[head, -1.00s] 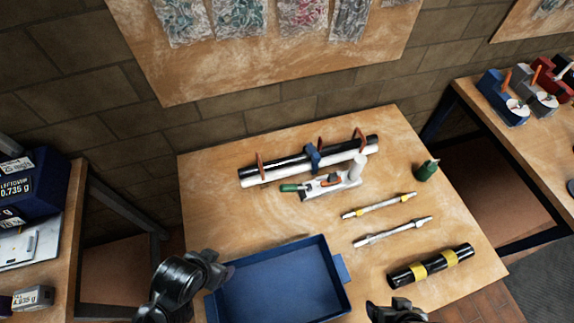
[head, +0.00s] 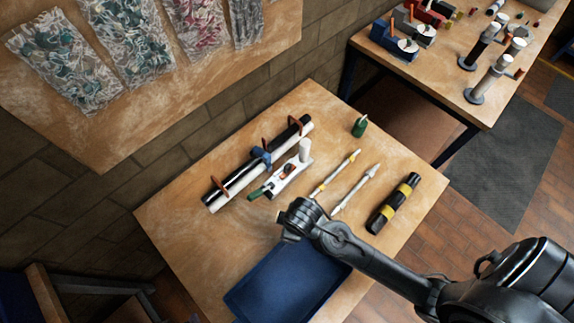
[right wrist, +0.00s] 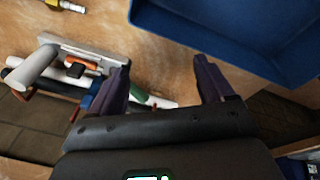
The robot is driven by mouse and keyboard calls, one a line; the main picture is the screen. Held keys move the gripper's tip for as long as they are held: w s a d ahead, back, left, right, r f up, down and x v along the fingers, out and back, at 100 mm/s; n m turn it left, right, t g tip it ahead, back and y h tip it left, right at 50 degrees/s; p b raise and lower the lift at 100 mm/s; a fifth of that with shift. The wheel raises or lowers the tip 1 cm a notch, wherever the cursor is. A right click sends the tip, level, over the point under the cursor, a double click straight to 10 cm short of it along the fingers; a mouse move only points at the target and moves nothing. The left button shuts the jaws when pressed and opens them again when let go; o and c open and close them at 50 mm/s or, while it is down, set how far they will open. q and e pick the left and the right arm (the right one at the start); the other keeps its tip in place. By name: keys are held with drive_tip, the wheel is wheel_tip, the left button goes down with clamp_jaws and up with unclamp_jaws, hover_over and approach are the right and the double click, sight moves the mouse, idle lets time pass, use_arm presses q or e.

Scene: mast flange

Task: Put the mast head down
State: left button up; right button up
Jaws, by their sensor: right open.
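I cannot tell which part is the mast head. A black and white pair of tubes (head: 240,180) lies in brown brackets with a blue clamp (head: 260,155) at the back of the table. In front of them is a white fixture with a green handle (head: 288,176); it also shows in the right wrist view (right wrist: 70,62). My right gripper (head: 284,232) is above the table by the far edge of the blue tray (head: 318,300). In the right wrist view its fingers (right wrist: 162,70) are apart, with nothing visible held between them. My left gripper is out of view.
Two slim rods (head: 335,172) (head: 356,188) lie right of the fixture. A black cylinder with yellow bands (head: 396,202) lies near the right edge. A green bottle (head: 360,127) stands at the back corner. A side table (head: 440,85) holds several upright columns.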

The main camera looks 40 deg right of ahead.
drive_tip(key=w+a+f+n+h, duration=0.1)
drive_tip(key=w+a+f+n, duration=0.1)
drive_tip(key=w+n, duration=0.15)
drive_tip(key=n+h, duration=0.8)
approach(290, 168)
wheel_tip(290, 168, up, 3)
drive_tip(key=w+d, duration=0.2)
drive_tip(key=shift+g, duration=0.4)
drive_tip(key=f+b, duration=0.1)
drive_tip(key=f, duration=0.3)
drive_tip(key=f+b, duration=0.1)
drive_tip(key=f, duration=0.2)
drive_tip(key=shift+s+d+f, duration=0.1)
drive_tip(key=shift+d+f, duration=0.1)
drive_tip(key=shift+f, duration=0.2)
drive_tip(key=shift+d+f, duration=0.35)
drive_tip(key=shift+d, duration=0.2)
drive_tip(key=shift+b+x, duration=0.95)
drive_tip(key=shift+x, duration=2.05)
drive_tip(key=shift+c, duration=0.3)
